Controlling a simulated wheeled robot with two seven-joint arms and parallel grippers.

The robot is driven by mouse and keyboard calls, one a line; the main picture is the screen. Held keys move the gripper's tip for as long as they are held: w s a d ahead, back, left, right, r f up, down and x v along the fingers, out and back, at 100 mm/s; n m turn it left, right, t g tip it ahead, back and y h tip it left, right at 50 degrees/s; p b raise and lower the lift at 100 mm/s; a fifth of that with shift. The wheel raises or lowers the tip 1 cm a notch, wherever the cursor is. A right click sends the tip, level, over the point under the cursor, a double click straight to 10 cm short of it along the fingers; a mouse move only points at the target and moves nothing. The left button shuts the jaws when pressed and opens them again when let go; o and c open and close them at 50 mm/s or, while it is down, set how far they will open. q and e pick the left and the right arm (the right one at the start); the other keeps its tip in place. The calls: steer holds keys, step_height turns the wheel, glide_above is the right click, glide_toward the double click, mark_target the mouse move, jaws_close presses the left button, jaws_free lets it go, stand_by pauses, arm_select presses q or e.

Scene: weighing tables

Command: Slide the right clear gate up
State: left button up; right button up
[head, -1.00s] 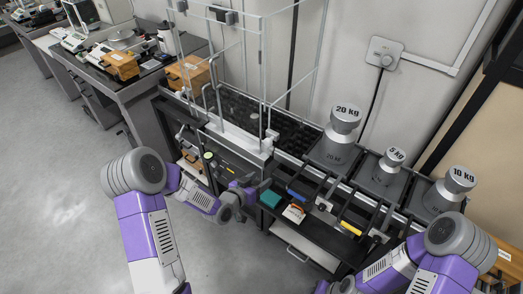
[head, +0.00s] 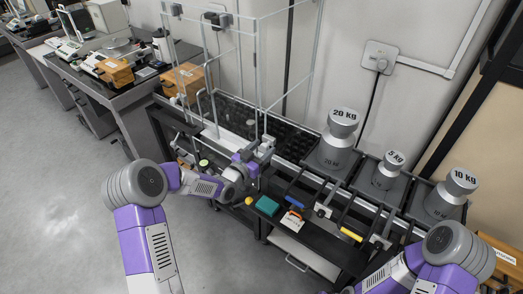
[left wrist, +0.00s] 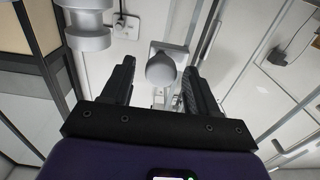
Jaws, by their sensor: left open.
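The clear weighing case (head: 236,75) stands on the long bench, framed by thin pale bars. Its right clear gate (head: 287,62) is see-through, so its edges and height are hard to tell. My left gripper (head: 265,147) is at the case's lower front right corner and partly covers it. In the left wrist view, my left gripper (left wrist: 158,68) is open. A rounded grey knob (left wrist: 160,70) shows between its fingers, with no clear contact. I cannot tell for sure whether it belongs to the gate. My right arm shows at lower right, but its gripper does not.
Weights marked 20 kg (head: 337,140), 5 kg (head: 388,170) and 10 kg (head: 446,194) stand right of the case. A black shelf in front holds a teal block (head: 267,206) and several small tools. A wooden box (head: 188,80) stands left. Floor at left is clear.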

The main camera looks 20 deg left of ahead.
arm_select(q)
jaws_close()
step_height(320, 180, up, 26)
steer(key=p, duration=1)
steer(key=shift+f, duration=0.15)
jaws_free()
steer(key=shift+f, duration=0.1)
